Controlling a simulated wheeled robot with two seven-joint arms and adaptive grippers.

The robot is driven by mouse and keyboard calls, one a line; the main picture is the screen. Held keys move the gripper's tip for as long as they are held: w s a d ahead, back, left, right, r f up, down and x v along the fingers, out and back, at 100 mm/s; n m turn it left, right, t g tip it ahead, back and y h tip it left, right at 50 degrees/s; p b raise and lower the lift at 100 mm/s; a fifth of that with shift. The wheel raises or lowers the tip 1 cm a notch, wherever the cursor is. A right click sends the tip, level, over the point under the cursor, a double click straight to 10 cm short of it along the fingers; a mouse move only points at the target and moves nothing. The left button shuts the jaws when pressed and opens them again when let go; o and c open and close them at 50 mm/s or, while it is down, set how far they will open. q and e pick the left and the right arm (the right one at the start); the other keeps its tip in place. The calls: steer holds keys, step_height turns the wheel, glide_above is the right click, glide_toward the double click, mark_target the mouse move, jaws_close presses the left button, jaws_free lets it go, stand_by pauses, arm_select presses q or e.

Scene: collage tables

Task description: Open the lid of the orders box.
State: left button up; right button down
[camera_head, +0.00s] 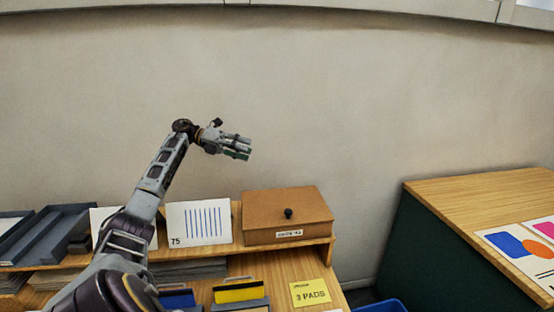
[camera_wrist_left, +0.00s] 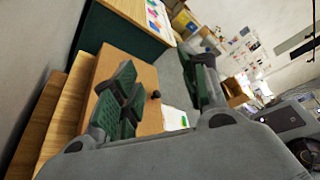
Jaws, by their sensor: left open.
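The orders box (camera_head: 287,215) is a brown wooden box with a flat lid, a dark round knob (camera_head: 288,213) and a small white label on its front. Its lid is shut. It stands on the right end of a raised wooden shelf. My left gripper (camera_head: 238,149) is open and empty, above and to the left of the box, apart from it. My right gripper is in neither view.
A white card (camera_head: 199,222) with blue stripes stands left of the box. Dark trays (camera_head: 45,235) lie further left. Below are a yellow "3 PADS" note (camera_head: 310,292) and a yellow-topped holder (camera_head: 239,292). Another table (camera_head: 480,205) with colourful prints stands right, across a gap.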

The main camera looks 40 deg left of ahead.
arm_select(q)
steer(key=p+x, duration=0.2)
steer(key=x, duration=1)
steer(key=shift+d, duration=0.35)
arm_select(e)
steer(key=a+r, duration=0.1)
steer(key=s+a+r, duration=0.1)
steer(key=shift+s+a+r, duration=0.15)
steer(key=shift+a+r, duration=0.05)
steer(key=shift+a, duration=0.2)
arm_select(q)
steer(key=shift+w, duration=0.1)
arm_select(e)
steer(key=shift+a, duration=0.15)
